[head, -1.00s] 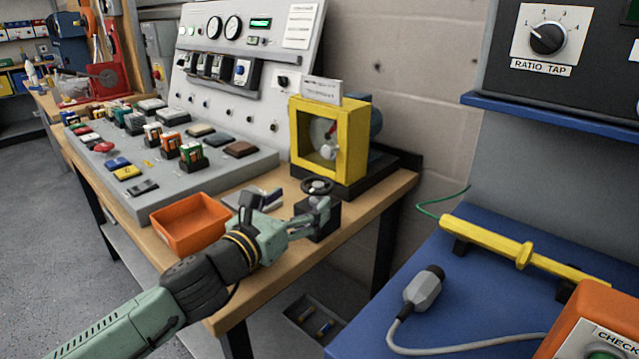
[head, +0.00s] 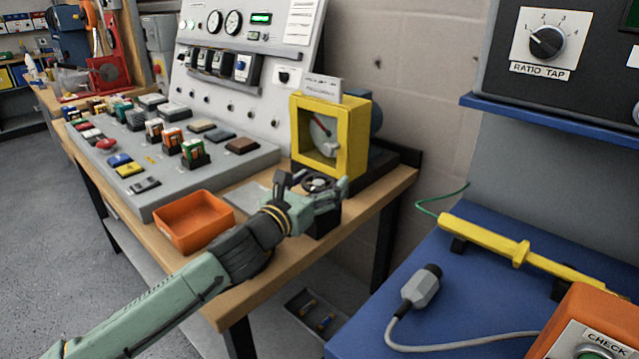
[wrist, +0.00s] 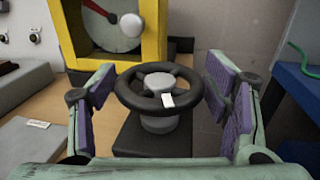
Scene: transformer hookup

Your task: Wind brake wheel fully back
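The brake wheel (wrist: 160,90) is a small black handwheel with a grey hub and a white mark on its near rim. It sits on a dark block in front of the yellow-framed gauge (head: 330,138). In the head view the wheel (head: 318,184) is partly hidden by my gripper. My gripper (wrist: 160,92) is open, its purple-padded fingers on either side of the wheel with a gap on both sides. In the wrist view the gauge shows a red pointer (wrist: 100,10) and a white knob.
An orange tray (head: 195,222) lies left of my arm on the wooden bench. A grey control panel (head: 240,75) with switches stands behind. To the right is a blue bench (head: 460,290) with a yellow bar and a grey plug.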

